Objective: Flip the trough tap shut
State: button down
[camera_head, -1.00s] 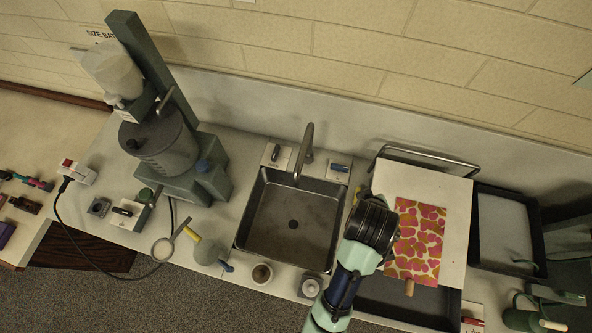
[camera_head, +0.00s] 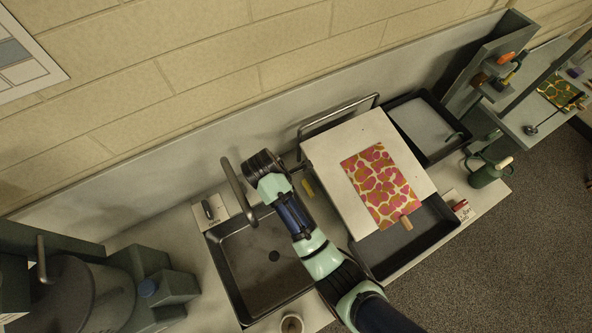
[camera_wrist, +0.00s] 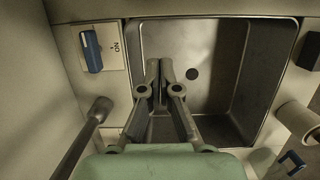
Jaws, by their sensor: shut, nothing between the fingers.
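A blue lever (camera_wrist: 92,51) sits on a pale plate (camera_wrist: 115,45) marked ON beside the sink in the wrist view. My arm hides this lever in the head view. The curved metal spout (camera_head: 238,190) rises at the sink's wall side; it also shows in the wrist view (camera_wrist: 85,135). The steel sink (camera_head: 226,262) lies below it. My gripper (camera_wrist: 158,66) is shut and empty, seen against the sink, right of and apart from the blue lever in the wrist view. Its fingers are hidden in the head view.
A second plate with a dark lever (camera_head: 208,209) stands left of the spout. A pale board (camera_head: 330,160) with a patterned sheet (camera_head: 380,185) and a metal rail (camera_head: 340,112) stands close right of my arm. A dark tray (camera_head: 440,240) lies below the board.

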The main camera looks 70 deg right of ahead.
aim_at(308, 188)
jog(key=s+d+f, duration=0.1)
jog(key=f, duration=0.2)
jog(key=s+d+f, duration=0.1)
jog(key=f, duration=0.2)
jog(key=s+d+f+b, duration=0.1)
jog(key=d+f, duration=0.1)
jog(key=f, duration=0.1)
jog(key=shift+s, duration=0.25)
jog(key=shift+s+d+f, duration=0.1)
jog(key=shift+s+d, duration=0.2)
jog(key=shift+d, duration=0.05)
jog(key=shift+s+p, duration=0.1)
jog(key=shift+p, duration=0.25)
